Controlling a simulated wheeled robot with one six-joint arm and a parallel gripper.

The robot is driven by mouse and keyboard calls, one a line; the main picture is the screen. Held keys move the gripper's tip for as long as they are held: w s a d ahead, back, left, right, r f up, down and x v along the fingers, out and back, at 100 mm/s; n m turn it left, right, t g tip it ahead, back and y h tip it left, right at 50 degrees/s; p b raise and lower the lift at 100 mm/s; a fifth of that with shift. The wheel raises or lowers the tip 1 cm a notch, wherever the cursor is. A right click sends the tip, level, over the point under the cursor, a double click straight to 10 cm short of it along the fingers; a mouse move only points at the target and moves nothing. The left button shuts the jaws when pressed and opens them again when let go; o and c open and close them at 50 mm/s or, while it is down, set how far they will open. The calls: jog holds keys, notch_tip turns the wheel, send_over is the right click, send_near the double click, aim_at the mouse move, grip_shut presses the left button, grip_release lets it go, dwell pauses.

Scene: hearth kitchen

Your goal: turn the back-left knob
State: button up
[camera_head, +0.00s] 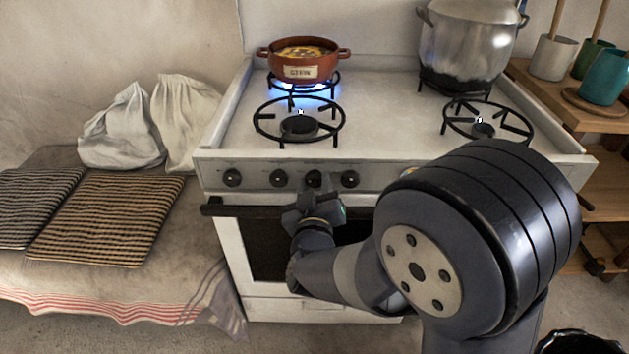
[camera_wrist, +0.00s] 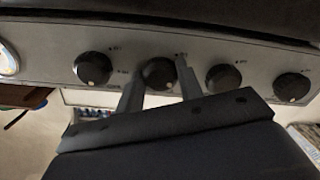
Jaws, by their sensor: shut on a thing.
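The stove front carries a row of several black knobs. My gripper (camera_head: 313,197) is at the third knob from the left (camera_head: 313,178) in the head view. In the wrist view, its two fingers (camera_wrist: 159,84) are shut on that knob (camera_wrist: 160,71), one on each side. The small panel labels are too blurred to read, so I cannot tell from them which knob is the back-left one. A blue flame burns on the back-left burner (camera_head: 303,86) under a brown-red pot (camera_head: 299,66).
Other knobs sit close on both sides (camera_wrist: 223,78) (camera_wrist: 92,68). An oven handle (camera_head: 235,209) runs below the panel. A large steel pot (camera_head: 465,45) stands on the back-right burner. A cloth-covered bench with striped cushions (camera_head: 105,218) is at left, a wooden shelf (camera_head: 600,150) at right.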

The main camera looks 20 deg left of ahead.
jog(key=shift+n, duration=0.3)
jog(key=o, duration=1)
jog(key=p+v, duration=0.1)
jog(key=v, duration=1)
jog(key=shift+w, duration=0.2)
jog(key=b+x, duration=0.1)
jog(key=x, duration=0.9)
jog(key=shift+w+a, duration=0.1)
jog(key=shift+w, duration=0.3)
jog(key=shift+s, duration=0.1)
